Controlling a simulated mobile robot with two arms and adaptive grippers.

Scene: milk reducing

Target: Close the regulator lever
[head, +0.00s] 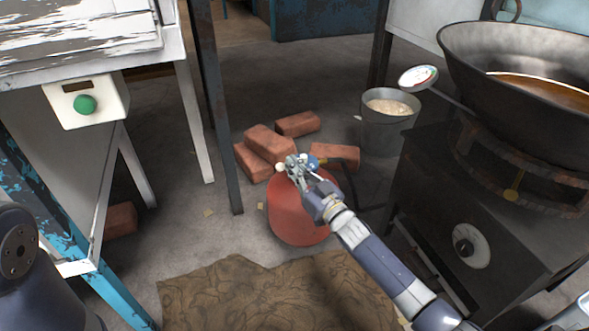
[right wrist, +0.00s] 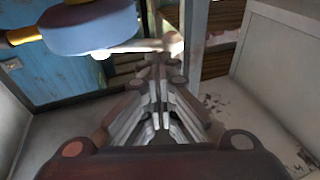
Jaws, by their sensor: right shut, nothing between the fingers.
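A red gas cylinder (head: 292,218) stands on the floor in the middle of the head view. Its blue regulator (head: 313,161) shows at the top, partly hidden by my right gripper (head: 297,164). In the right wrist view the round blue regulator (right wrist: 92,30) is at the upper left. A pale lever (right wrist: 142,46) with a rounded end sticks out beside it, just beyond the tips of my right gripper (right wrist: 160,68). The gripper is shut and empty. I cannot tell whether its tips touch the lever. My left gripper is not in view.
Several red bricks (head: 270,140) lie behind the cylinder. A grey bucket (head: 388,118) stands behind right. A dark stove (head: 455,225) with a large pan (head: 468,75) is at the right. A brown sack (head: 265,295) lies in front. A table leg (head: 216,120) stands left.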

